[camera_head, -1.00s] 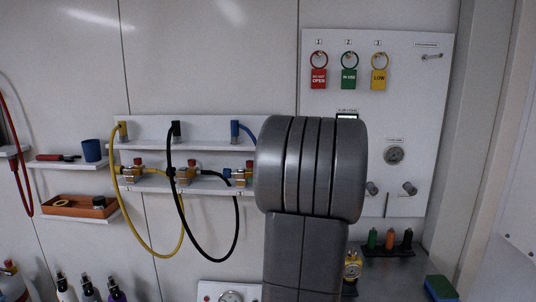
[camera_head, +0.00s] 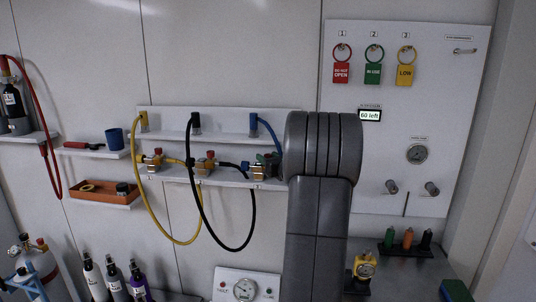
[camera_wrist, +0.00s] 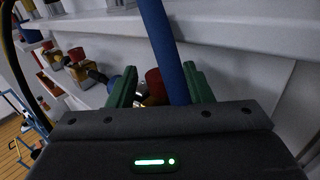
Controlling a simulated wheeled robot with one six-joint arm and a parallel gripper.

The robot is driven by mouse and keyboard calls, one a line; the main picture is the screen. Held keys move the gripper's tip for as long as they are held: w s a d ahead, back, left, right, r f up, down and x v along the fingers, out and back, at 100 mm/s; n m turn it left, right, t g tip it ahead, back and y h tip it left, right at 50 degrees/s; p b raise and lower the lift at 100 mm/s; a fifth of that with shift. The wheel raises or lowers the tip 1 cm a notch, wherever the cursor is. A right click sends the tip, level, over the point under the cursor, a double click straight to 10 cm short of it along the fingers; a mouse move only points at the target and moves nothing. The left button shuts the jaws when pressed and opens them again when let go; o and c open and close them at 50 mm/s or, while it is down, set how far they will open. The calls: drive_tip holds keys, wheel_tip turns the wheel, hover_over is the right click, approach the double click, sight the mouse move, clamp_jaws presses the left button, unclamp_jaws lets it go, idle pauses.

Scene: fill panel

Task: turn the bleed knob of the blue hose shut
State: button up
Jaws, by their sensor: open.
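The blue hose (camera_head: 269,132) hangs from the right end of the white upper shelf and drops toward the third brass valve (camera_head: 257,170) on the lower shelf. In the wrist view the blue hose (camera_wrist: 163,45) runs down between my gripper's green fingers. My gripper (camera_wrist: 160,82) is open around the hose and a red knob (camera_wrist: 154,86). The knob sits just left of the hose, above some brass. I cannot tell whether the fingers touch it. In the head view my arm hides most of the gripper and the valve's right side.
Two similar valves with the yellow hose (camera_head: 153,215) and the black hose (camera_head: 224,248) stand to the left. The white panel (camera_head: 455,125) at right carries tags, a gauge and a display (camera_head: 370,115) reading "60 left". A gauge unit (camera_head: 244,288) is below.

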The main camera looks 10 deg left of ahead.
drive_tip(key=shift+w+a, duration=0.3)
drive_tip(key=shift+w, duration=0.1)
drive_tip(key=c, duration=1)
drive_tip(key=m+t+h+b, duration=0.1)
drive_tip(key=b, duration=0.1)
drive_tip(key=shift+f+b, duration=0.2)
drive_tip(key=shift+b, duration=0.15)
drive_tip(key=m+t+h+b, duration=0.1)
drive_tip(key=m+h+b, duration=0.1)
drive_tip(key=h+b, duration=0.1)
drive_tip(key=shift+a+b, duration=0.1)
drive_tip(key=shift+b, duration=0.55)
drive_tip(key=m+t+h+b, duration=0.1)
drive_tip(key=h+b, duration=0.1)
drive_tip(key=b, duration=0.1)
drive_tip(key=shift+r+m+h+b, duration=0.15)
drive_tip(key=shift+m+h+b, duration=0.15)
drive_tip(key=shift+h+b, duration=0.1)
drive_tip(key=shift+r, duration=0.1)
